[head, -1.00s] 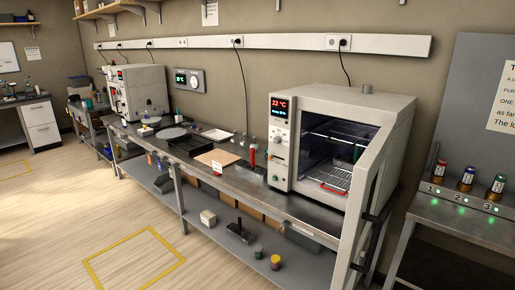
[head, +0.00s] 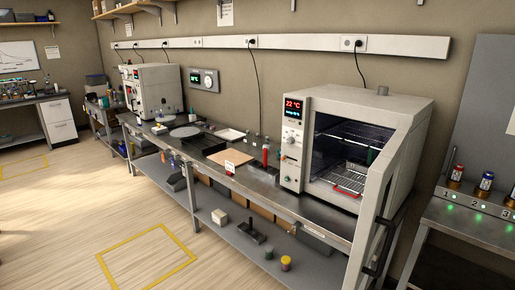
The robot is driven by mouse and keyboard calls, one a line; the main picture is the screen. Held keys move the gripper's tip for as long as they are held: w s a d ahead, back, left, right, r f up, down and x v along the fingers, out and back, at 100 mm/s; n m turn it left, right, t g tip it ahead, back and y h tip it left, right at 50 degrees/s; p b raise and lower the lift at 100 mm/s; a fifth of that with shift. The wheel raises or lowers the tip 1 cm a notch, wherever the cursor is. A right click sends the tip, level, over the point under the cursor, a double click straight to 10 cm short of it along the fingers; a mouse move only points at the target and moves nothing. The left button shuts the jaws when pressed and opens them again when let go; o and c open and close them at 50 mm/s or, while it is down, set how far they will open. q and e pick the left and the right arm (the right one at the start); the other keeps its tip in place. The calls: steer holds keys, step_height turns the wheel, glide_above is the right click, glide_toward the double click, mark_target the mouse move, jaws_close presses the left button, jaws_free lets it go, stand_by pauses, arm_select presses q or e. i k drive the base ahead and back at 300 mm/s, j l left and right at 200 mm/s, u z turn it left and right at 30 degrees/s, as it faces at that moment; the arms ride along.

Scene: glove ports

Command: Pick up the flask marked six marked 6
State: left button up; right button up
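No flask with a readable 6 shows in the head view; labels on the small glassware are too small to read. A cabinet oven (head: 292,150) on the bench reads 22 °C. Its door stands open, showing wire racks and a red-handled tray (head: 348,191). A dark green item (head: 371,156) shows at the oven's right side, too unclear to name. Neither of my grippers is in view.
A red cylinder (head: 265,156) stands left of the oven. Capped vials (head: 456,175) stand in a numbered rack at right. Small jars (head: 285,263) and boxes sit on the lower shelf. The open oven door (head: 378,195) juts forward. The wooden floor (head: 60,215) at left is clear.

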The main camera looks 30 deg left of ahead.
mark_target(266, 145)
steer(key=i+j+u, duration=0.2)
steer(key=u, duration=0.3)
steer(key=i+j+u, duration=0.2)
steer(key=u, duration=0.25)
steer(key=i+j+u, duration=0.3)
steer(key=i, duration=0.65)
steer(key=i+l+u, duration=0.1)
steer(key=i+u, duration=0.15)
steer(key=i, duration=0.7)
steer(key=i+l, duration=0.15)
steer(key=i, duration=0.25)
steer(key=i+l, duration=0.15)
steer(key=i, duration=0.2)
steer(key=i+l, duration=0.2)
steer(key=i, duration=0.2)
